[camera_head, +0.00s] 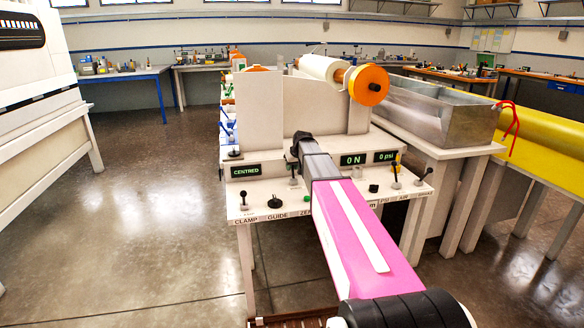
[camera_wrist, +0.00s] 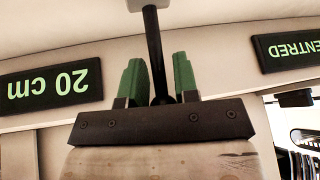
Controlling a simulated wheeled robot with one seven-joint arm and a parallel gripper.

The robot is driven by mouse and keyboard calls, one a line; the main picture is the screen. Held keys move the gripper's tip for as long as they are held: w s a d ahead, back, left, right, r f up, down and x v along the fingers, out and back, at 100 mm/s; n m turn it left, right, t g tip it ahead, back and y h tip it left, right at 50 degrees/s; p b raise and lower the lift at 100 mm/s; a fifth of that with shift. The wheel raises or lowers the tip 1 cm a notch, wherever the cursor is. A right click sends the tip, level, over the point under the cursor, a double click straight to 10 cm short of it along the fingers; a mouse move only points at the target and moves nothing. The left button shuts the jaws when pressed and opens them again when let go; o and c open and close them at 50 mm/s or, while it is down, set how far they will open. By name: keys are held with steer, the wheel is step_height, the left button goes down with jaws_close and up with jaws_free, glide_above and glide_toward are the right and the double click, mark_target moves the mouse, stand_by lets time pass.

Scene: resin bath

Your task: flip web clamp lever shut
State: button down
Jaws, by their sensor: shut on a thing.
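My gripper (camera_wrist: 160,80) has its two green fingers on either side of a black lever stem (camera_wrist: 153,35) in the wrist view, and is shut on it. The stem runs from a pale base at the top of that view. A black-knobbed lever (camera_head: 244,196) stands at the panel's left, above the CLAMP label (camera_head: 240,221), apart from my gripper. The held lever's own label is hidden.
Displays CENTRED (camera_head: 245,170), 0 N (camera_head: 354,159) and 0 psi (camera_head: 385,156) face the front; a 20 cm display (camera_wrist: 52,87) shows in the wrist view. Other levers (camera_head: 396,180) stand at right. A metal bath (camera_head: 440,110) is behind. Floor at left is clear.

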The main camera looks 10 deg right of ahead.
steer(key=s+t, duration=0.2)
steer(key=t, duration=0.1)
steer(key=shift+s+d+r+t, duration=0.1)
steer(key=shift+s+r+t, duration=0.2)
steer(key=shift+s, duration=0.1)
steer(key=shift+s+n+t+y, duration=0.35)
steer(key=shift+s+t, duration=0.3)
steer(key=shift+t, duration=0.65)
steer(key=c, duration=1.2)
jaws_free()
steer(key=v, duration=1.1)
steer(key=shift+d+f, duration=0.15)
